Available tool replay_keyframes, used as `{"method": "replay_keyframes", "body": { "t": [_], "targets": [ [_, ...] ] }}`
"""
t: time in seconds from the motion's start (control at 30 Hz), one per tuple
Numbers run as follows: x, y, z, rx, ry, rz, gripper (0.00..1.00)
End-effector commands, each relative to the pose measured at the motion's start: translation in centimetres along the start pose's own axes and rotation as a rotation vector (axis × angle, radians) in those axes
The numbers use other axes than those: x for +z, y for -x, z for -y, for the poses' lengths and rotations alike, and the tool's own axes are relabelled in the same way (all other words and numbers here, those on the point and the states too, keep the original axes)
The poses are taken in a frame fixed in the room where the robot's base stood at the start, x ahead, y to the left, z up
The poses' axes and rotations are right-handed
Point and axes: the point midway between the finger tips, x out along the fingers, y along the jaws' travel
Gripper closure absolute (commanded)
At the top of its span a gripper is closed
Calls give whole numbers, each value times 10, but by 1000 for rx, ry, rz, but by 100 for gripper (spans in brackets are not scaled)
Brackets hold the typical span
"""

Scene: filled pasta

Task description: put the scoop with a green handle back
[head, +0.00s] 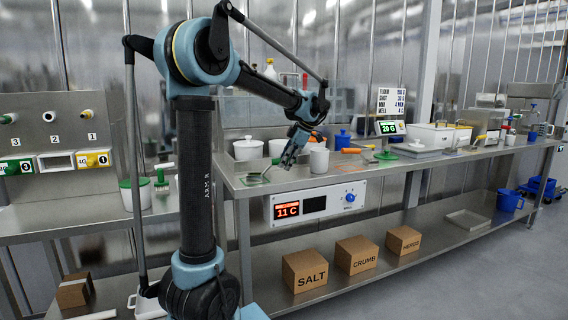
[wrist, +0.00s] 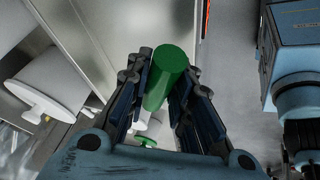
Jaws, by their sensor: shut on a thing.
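The scoop's green handle (wrist: 167,75) stands between my fingers in the wrist view, and my gripper (wrist: 165,95) is shut on it. A pale part shows just below the handle; the rest of the scoop is hidden. In the head view my gripper (head: 285,162) is low over the front edge of the steel counter (head: 340,178), above the panel reading 11 C. The scoop is too small to make out there. At the left, a steel panel (head: 50,140) carries places marked 3, 2 and 1, with green, white and yellow labels.
White pots (head: 248,149) stand behind my gripper, and a white cup (head: 319,160) stands close to its right. A green-lidded container (head: 135,193) is on the left counter. Several cardboard boxes (head: 304,270) sit on the lower shelf. A white lidded pot (wrist: 50,85) is left in the wrist view.

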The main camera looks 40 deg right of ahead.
Motion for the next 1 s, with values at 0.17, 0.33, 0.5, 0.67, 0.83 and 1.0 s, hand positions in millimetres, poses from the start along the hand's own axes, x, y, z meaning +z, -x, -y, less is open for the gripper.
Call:
{"method": "replay_keyframes", "body": {
  "t": [0.17,0.33,0.5,0.67,0.83,1.0],
  "targets": [
    [0,-1,0,0,1,0,59],
    [0,-1,0,0,1,0,59],
    [-1,1,0,0,1,0,59],
    [0,16,0,1,0,0,59],
    [-1,48,0,0,-1,0,59],
    [-1,81,0,0,-1,0,59]
  ]
}}
